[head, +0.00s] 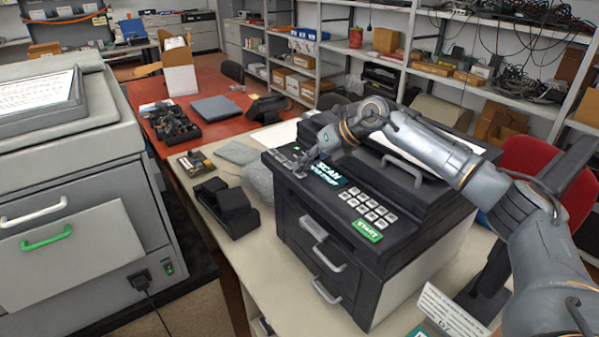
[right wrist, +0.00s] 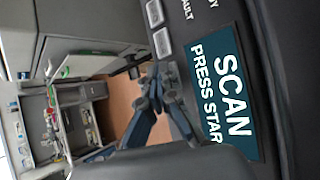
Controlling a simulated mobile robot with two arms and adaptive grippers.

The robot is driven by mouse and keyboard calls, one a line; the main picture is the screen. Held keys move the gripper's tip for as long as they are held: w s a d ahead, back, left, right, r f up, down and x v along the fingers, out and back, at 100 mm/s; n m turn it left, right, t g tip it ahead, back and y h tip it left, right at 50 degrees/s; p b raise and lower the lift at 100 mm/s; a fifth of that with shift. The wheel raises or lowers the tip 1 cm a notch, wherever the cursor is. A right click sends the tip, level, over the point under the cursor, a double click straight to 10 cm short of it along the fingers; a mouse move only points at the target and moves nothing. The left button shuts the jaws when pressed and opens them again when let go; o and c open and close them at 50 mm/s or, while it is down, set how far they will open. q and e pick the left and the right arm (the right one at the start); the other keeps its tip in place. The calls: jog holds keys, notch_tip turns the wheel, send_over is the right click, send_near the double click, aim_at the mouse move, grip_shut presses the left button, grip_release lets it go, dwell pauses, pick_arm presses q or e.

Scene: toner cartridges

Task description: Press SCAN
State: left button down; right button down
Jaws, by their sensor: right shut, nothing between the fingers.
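The black printer (head: 420,236) stands on the pale table. Its display (head: 328,173) reads "SCAN" above a smaller line; in the right wrist view the display (right wrist: 224,88) reads "SCAN" and "PRESS STAR", cut off. Small grey buttons (head: 279,155) sit left of the display, and some show in the right wrist view (right wrist: 162,42). A green START button (head: 368,231) sits at the panel's front right, below a grey keypad. My right gripper (head: 300,169) is shut and empty, fingertips at the panel's left end by the grey buttons. Contact cannot be told. My left gripper is out of view.
A black device (head: 227,207) stands on the table left of the printer. A large grey machine (head: 75,170) fills the left side. A red table (head: 222,130) with boxes lies behind. Shelves line the back right. A white sign (head: 450,312) stands at the front right.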

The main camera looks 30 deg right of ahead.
aim_at(303, 173)
jog(key=shift+r+p, duration=0.4)
jog(key=shift+r, duration=0.3)
jog(key=shift+r+p, duration=1.95)
jog(key=shift+r, duration=0.6)
jog(key=shift+f, duration=0.1)
